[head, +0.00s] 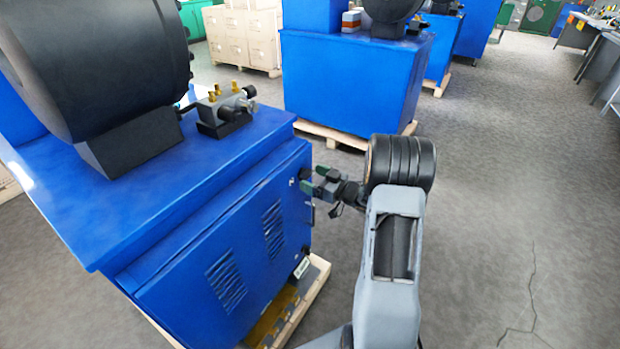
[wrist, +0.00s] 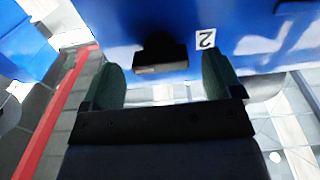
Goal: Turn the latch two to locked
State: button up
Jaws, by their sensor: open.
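Latch two is the black knob (wrist: 160,54) on the blue door in the wrist view, beside a white label with an upside-down 2 (wrist: 205,39). My gripper (wrist: 163,82) is open, with one green-padded finger on each side in front of the latch. I see a gap on both sides and no clear contact. In the head view my gripper (head: 322,182) is at the upper right edge of the cabinet door (head: 232,265), close to a dark latch (head: 304,173) there. Whether the latch is turned to locked I cannot tell.
A second dark latch (head: 305,249) sits lower on the door edge, with a thin handle (head: 313,214) between the two. The blue cabinet stands on a wooden pallet (head: 318,275). Another blue machine (head: 350,85) stands behind. The grey floor (head: 500,200) on the right is clear.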

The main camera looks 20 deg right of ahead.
jog(key=shift+x, duration=0.9)
jog(key=shift+c, duration=0.3)
jog(key=c, duration=0.9)
jog(key=shift+o, duration=0.2)
